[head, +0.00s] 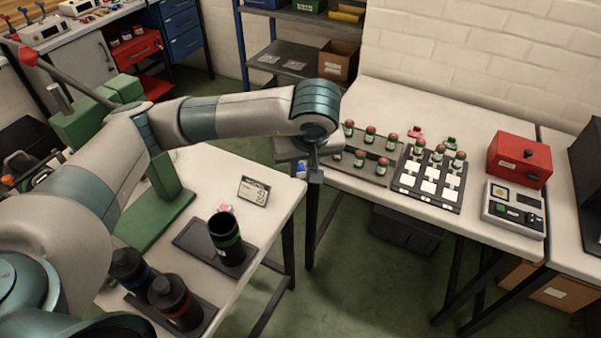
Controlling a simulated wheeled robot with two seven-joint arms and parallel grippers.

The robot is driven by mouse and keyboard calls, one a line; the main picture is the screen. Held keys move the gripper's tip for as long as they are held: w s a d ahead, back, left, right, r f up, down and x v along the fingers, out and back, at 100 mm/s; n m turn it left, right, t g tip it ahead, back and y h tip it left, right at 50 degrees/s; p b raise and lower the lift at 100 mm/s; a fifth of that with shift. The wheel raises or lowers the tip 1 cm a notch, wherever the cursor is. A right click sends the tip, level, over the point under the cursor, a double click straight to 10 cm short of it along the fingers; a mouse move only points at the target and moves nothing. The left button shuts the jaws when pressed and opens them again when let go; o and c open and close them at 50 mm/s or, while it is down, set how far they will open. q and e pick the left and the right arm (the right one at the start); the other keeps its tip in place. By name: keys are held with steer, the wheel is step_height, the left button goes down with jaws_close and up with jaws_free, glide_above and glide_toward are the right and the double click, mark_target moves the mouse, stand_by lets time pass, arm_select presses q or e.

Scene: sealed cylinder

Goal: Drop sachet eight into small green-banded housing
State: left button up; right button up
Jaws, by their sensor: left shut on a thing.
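The green-banded housing (226,240) is a dark, open-topped cylinder. It stands upright on a dark tray (190,238) on the near table. My left gripper (315,173) is above and to the right of it, past that table's far right corner. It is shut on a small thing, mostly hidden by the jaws. A small blue-and-white patch (301,170) shows beside the fingers and may be a sachet, but no number can be read. My right gripper is not in view.
Two dark cylinders, one blue-banded (128,268) and one red-banded (172,300), stand left of the housing. Several red-capped vials stand in trays (408,181) on the far bench.

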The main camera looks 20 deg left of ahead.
arm_select(q)
steer(key=m, duration=0.1)
steer(key=m+h, duration=0.1)
steer(key=m, duration=0.1)
steer(key=shift+d+r+t+b, duration=0.1)
steer(key=shift+r+t+b, duration=0.2)
steer(key=shift+t+b, duration=0.1)
steer(key=m, duration=0.1)
steer(key=m+h, duration=0.1)
steer(key=r+m, duration=0.1)
steer(key=m, duration=0.1)
steer(key=shift+s+d+h+b, duration=0.25)
steer(key=shift+d+h+b, duration=0.05)
steer(key=shift+d, duration=0.05)
steer(key=shift+a, duration=0.15)
